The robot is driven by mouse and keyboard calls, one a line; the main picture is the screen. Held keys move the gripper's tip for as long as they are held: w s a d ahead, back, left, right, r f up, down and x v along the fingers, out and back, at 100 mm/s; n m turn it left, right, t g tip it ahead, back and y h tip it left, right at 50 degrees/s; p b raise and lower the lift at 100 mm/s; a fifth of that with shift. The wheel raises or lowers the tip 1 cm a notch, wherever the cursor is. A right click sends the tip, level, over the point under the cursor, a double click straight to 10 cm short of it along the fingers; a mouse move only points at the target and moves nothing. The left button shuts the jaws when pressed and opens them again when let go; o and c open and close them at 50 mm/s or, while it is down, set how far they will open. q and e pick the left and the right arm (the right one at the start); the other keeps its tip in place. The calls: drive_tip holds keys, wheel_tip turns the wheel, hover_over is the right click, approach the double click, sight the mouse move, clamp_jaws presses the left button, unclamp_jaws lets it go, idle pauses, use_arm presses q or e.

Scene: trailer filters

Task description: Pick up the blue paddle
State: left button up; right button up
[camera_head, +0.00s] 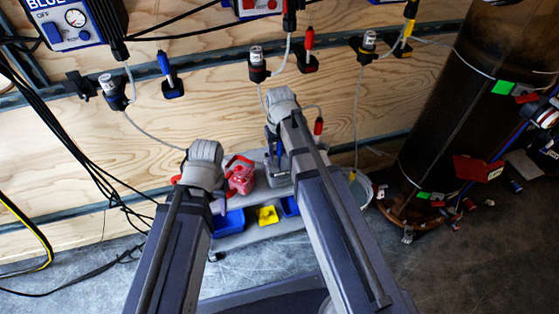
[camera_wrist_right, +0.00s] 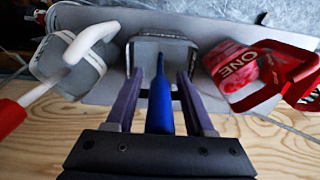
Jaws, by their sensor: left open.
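A blue-handled tool (camera_head: 165,66), which may be the paddle, hangs upright in a black holder on the wood wall at the upper left. In the right wrist view a long blue tapered handle (camera_wrist_right: 160,100) stands between the two fingers of my right gripper (camera_wrist_right: 159,75). Narrow gaps seem to show beside it, so I cannot tell if the fingers press on it. In the head view this gripper (camera_head: 271,140) is mostly hidden by its wrist, near the grey jug (camera_head: 279,166). My left gripper (camera_head: 216,204) is open, low beside the red jug (camera_head: 240,178), its jaws partly hidden.
Similar red (camera_head: 309,40) and yellow (camera_head: 411,10) tools hang on the wall. A shelf (camera_head: 245,237) holds blue and yellow bins. A rusty cylinder (camera_head: 470,90) stands at the right. Cables hang at the left.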

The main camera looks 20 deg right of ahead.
clamp_jaws()
idle(0.6)
